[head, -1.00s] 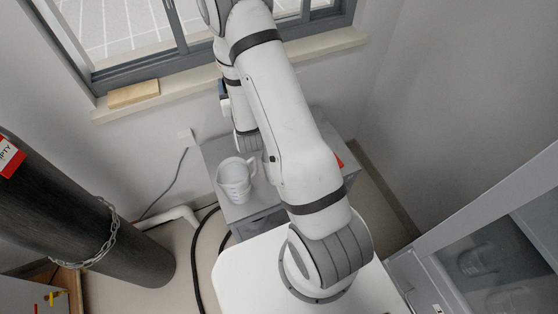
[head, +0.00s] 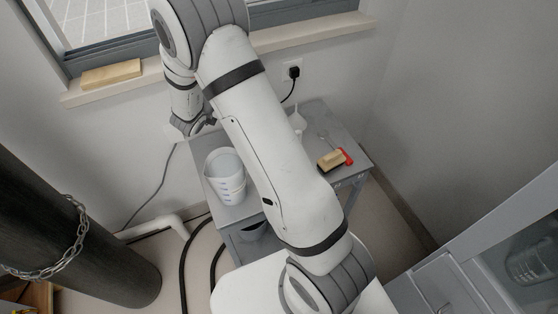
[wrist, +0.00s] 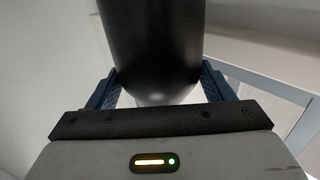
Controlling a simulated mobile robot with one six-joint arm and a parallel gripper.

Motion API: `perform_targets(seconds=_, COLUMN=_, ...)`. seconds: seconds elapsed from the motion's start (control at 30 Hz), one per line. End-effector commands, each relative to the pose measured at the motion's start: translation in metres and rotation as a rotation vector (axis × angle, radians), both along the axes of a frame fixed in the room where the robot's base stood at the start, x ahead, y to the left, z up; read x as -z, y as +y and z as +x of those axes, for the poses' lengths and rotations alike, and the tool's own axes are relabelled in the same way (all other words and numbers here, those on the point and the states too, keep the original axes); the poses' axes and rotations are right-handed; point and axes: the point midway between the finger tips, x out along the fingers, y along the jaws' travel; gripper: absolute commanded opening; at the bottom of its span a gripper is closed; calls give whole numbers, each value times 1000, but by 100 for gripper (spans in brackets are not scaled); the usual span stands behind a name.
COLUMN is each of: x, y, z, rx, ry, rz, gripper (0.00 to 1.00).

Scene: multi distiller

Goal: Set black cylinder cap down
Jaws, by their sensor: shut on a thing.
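In the wrist view, the black cylinder cap (wrist: 152,45) is a smooth dark rounded piece that fills the top middle. My gripper (wrist: 158,88) is shut on it, with a blue finger on each side of the cap. The far part of the cap runs out of the top of the frame. In the head view, my arm crosses the middle and its wrist hangs near the wall below the window; the cap and the fingers are hidden or too unclear there.
A tall dark gas cylinder (head: 92,262) with a chain (head: 72,245) is at left. A yellow block (head: 111,74) lies on the windowsill.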

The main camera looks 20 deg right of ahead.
Motion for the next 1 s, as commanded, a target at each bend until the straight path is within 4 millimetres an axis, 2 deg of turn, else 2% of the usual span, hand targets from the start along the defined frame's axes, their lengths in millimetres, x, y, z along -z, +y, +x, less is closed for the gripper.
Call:
perform_targets(seconds=0.03, x=14, y=3, z=0, rx=30, ry=-5, rz=0, gripper=31)
perform_targets(seconds=0.4, x=61, y=24, z=-12, rx=252, ry=-3, rz=-1, gripper=31)
perform_targets(seconds=0.6, x=79, y=36, z=-18, rx=325, ry=-2, rz=-2, gripper=31)
perform_targets(seconds=0.87, x=90, y=42, z=-21, rx=358, ry=-1, rz=-3, gripper=31)
perform_targets(seconds=1.0, x=110, y=42, z=-22, rx=358, ry=2, rz=-5, gripper=31)
